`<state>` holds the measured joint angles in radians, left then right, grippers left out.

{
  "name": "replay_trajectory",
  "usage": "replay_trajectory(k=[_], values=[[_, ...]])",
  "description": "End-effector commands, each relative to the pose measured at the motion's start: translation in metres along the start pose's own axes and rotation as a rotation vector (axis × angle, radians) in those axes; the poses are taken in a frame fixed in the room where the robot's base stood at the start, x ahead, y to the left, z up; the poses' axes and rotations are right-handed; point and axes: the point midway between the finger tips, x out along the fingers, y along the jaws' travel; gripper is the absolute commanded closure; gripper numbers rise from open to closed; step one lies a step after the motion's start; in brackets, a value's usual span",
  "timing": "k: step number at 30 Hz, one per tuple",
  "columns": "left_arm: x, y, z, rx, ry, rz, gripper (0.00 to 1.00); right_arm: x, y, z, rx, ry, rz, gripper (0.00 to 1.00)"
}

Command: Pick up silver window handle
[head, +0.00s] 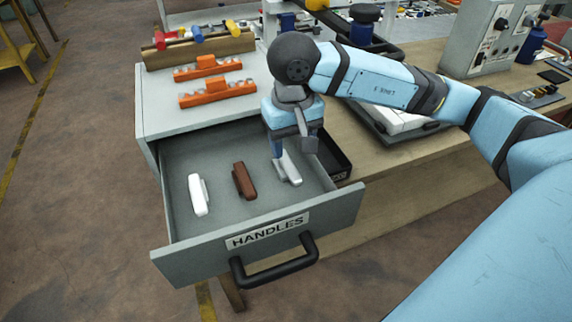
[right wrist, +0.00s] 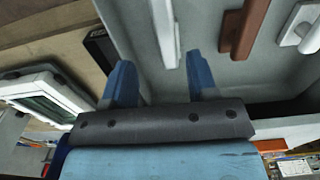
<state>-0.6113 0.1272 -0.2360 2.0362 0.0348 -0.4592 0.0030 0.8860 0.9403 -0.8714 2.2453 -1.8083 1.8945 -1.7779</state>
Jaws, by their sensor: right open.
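The silver window handle (head: 290,168) lies in the open drawer, the rightmost of three handles. In the right wrist view the silver handle (right wrist: 165,32) shows beyond the fingertips, lined up with the gap between them. My right gripper (head: 293,146) points down into the drawer over this handle and hides part of it in the head view. In the right wrist view my right gripper (right wrist: 163,80) has its two blue fingers spread, with nothing between them. I cannot tell whether the fingers touch the handle. My left gripper is not in view.
A brown handle (head: 244,181) and a white handle (head: 198,194) lie to the left in the drawer (head: 170,255). A black tray (head: 334,158) stands right of the drawer on the workbench. Orange racks (head: 217,92) sit on the cabinet top behind.

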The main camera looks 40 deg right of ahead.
Motion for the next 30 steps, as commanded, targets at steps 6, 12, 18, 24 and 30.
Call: replay_trajectory(k=[6, 12, 18, 24, 30], values=[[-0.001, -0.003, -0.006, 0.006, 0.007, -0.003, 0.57, 0.017, -0.004, -0.003, 0.0, -0.002, -0.001, 0.47], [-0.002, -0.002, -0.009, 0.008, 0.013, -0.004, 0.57, 0.047, -0.007, -0.006, 0.001, -0.003, 0.001, 0.47], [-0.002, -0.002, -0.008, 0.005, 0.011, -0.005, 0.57, 0.056, -0.008, -0.006, -0.001, 0.001, -0.001, 0.47], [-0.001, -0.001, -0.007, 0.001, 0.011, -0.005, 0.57, 0.056, -0.008, -0.006, -0.001, 0.001, -0.001, 0.61], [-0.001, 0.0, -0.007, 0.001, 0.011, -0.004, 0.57, 0.056, -0.008, -0.006, -0.001, 0.001, -0.001, 1.0]])
